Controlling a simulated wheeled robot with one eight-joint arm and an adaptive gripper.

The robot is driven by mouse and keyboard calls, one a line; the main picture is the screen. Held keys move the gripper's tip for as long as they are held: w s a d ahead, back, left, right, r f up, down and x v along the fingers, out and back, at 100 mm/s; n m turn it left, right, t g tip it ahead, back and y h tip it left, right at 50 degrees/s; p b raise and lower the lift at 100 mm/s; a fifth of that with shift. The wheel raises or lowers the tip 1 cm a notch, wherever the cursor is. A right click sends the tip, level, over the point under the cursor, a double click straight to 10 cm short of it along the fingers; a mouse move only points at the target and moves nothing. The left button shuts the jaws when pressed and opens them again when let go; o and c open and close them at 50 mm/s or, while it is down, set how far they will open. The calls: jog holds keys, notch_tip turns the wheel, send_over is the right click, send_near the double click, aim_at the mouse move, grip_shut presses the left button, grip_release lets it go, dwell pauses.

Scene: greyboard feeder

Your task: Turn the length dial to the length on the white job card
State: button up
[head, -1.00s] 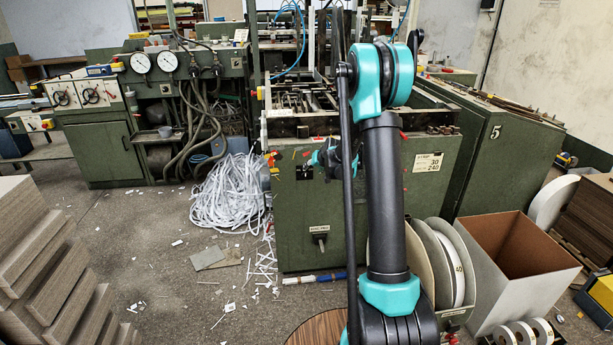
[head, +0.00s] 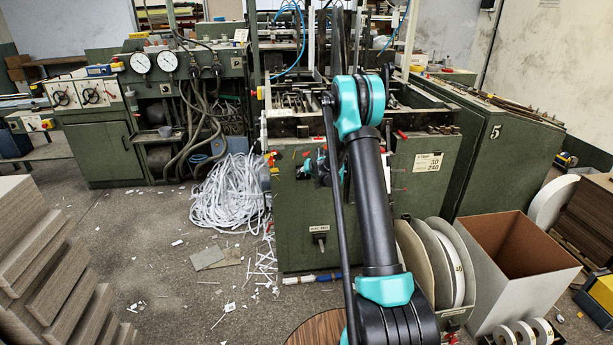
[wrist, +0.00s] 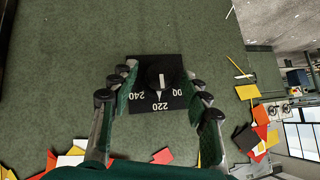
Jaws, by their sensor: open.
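The length dial (wrist: 161,72) is a round black knob with a white pointer line on a black plate (wrist: 140,98). The wrist view shows 240, 220 and a partly hidden number ending in 00; the line appears to point toward 220. My gripper (wrist: 163,78) is open, with one finger on each side of the dial; I cannot tell if they touch it. In the head view my gripper (head: 318,164) is at the green cabinet's front, and the dial is hidden there. The white job card (head: 428,162) to the right reads 30 and 240.
A labelled handle (head: 320,240) sits lower on that front. White reels (head: 448,265) and an open box (head: 520,255) stand to the right. Stacked boards (head: 40,260) are at left.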

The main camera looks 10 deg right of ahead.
grip_shut()
jog(key=shift+a, duration=0.1)
dwell(0.3)
jog(key=n+h, duration=0.1)
jog(key=h, duration=0.1)
jog(key=n+h, duration=0.1)
jog(key=shift+a+h, duration=0.4)
jog(key=n+h, duration=0.1)
jog(key=h, duration=0.2)
jog(key=shift+a+f+n, duration=0.1)
jog(key=shift+a+n, duration=0.1)
jog(key=shift+n, duration=0.2)
jog(key=shift+f+n+t+h, duration=0.1)
jog(key=shift+n+t+h, duration=0.4)
jog(key=shift+h, duration=0.9)
